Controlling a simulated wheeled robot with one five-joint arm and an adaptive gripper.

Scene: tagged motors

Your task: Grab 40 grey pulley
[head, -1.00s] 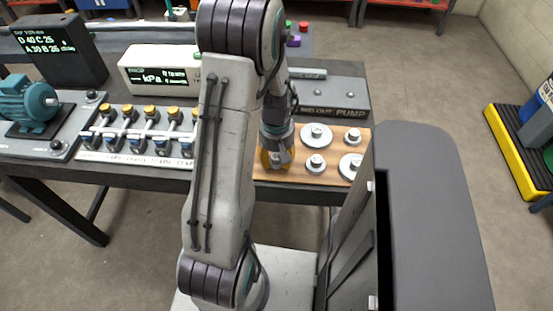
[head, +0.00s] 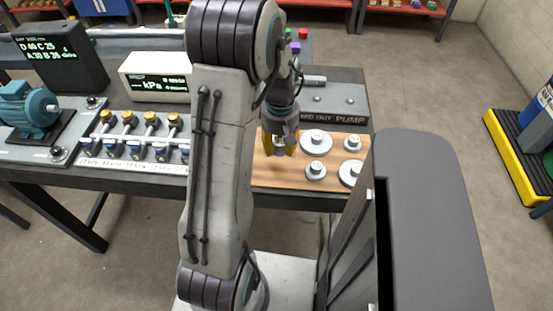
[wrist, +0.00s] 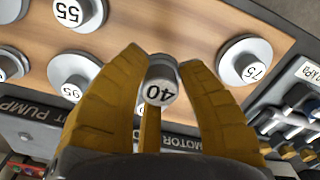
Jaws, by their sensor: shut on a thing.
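My gripper (head: 280,150) has yellow fingers and points down over the left part of the wooden board (head: 262,176). In the wrist view its fingers (wrist: 160,85) are shut on the grey pulley marked 40 (wrist: 160,90), gripping it from both sides. In the head view this pulley is mostly hidden between the fingers. I cannot tell whether it is clear of the board.
More grey pulleys stand on the board: one marked 75 (wrist: 240,62), one marked 55 (wrist: 78,12), and others to the right in the head view (head: 316,169). A pump panel (head: 340,100) lies behind. Blue fittings with yellow caps (head: 140,135) stand left.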

